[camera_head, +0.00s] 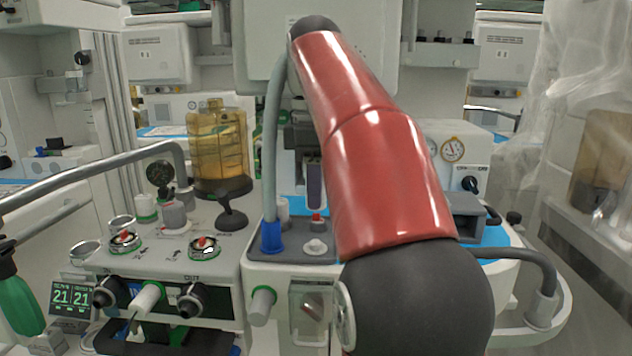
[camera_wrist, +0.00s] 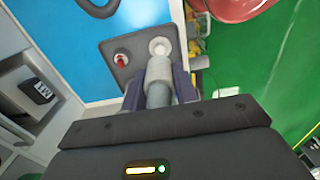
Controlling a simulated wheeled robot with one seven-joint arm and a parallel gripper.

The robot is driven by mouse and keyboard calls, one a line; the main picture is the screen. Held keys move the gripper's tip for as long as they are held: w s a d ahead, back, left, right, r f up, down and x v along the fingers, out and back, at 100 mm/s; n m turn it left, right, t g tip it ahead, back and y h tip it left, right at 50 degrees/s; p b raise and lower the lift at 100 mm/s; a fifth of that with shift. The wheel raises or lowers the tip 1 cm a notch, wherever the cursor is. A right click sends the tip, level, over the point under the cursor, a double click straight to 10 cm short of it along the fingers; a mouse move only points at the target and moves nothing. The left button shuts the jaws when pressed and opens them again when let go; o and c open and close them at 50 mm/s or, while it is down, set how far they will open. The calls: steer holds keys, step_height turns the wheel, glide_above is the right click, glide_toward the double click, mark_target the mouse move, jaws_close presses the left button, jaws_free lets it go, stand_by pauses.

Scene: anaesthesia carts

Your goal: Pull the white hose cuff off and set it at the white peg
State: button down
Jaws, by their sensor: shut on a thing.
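In the wrist view, the two dark fingers of my gripper (camera_wrist: 157,92) are closed on the white hose cuff (camera_wrist: 159,72), with a grey hose part (camera_wrist: 159,94) between them. The cuff's far end appears beside the round white peg (camera_wrist: 160,47) on a grey plate; whether they touch cannot be told. In the head view, the white peg (camera_head: 315,247) stands on the plate (camera_head: 290,228). My gripper (camera_head: 314,185) is partly hidden by my red arm, and the cuff cannot be made out clearly there.
A red peg (camera_head: 317,219) stands behind the white peg. A blue cuff (camera_head: 271,236) with a grey hose (camera_head: 272,130) rises at the plate's left. An amber canister (camera_head: 218,145) stands farther left. A grey rail (camera_head: 90,177) crosses the left side.

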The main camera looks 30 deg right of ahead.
mark_target(314, 241)
steer(key=shift+r, duration=0.1)
step_height(314, 241, down, 6)
steer(key=b, duration=0.4)
steer(key=shift+r, duration=0.1)
steer(key=shift+p, duration=0.6)
stand_by(1.8)
steer(key=shift+f+b, duration=0.7)
steer(key=shift+f, duration=0.3)
steer(key=c, duration=1)
jaws_free()
